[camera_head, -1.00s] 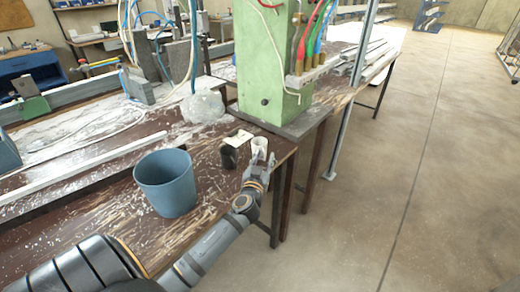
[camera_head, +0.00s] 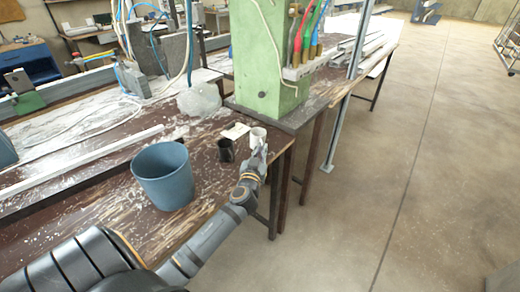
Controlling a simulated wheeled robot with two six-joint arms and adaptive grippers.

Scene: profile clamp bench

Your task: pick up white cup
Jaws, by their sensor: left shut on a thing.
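The white cup (camera_head: 257,136) is small and stands upright near the right edge of the brown bench, in front of the green machine column. My left gripper (camera_head: 257,152) reaches it from the front and is shut on it. The fingers cover the cup's lower part, so I cannot tell whether its base touches the bench. My right gripper is not in view.
A dark cup (camera_head: 226,149) stands close to the left of the white cup, with a white piece (camera_head: 235,131) behind it. A blue-grey bucket (camera_head: 164,178) stands further left. The green column (camera_head: 270,60) rises behind. Open floor (camera_head: 400,200) lies right.

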